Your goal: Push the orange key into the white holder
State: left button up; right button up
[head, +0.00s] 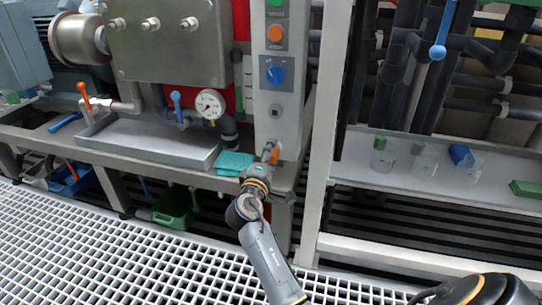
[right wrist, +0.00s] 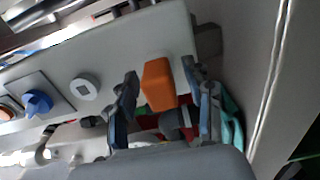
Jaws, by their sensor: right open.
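The orange key (right wrist: 158,85) is a small block at the lower part of the white panel column in the right wrist view. It also shows in the head view (head: 275,155), partly hidden by my right gripper (head: 269,150). In the wrist view my right gripper (right wrist: 160,100) is open, with one finger on each side of the key. I cannot tell whether either finger touches it. My left gripper is not in view.
The panel (head: 291,95) also carries a blue knob (head: 275,75), an orange button (head: 275,33) and a green button. A teal cloth (head: 234,162) lies left of the gripper. A pressure gauge (head: 210,104) and metal tray (head: 150,140) are further left. A white post (head: 328,130) stands right.

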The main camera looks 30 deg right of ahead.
jog(key=v, duration=0.7)
jog(key=shift+s+a, duration=0.15)
jog(key=shift+a, duration=0.1)
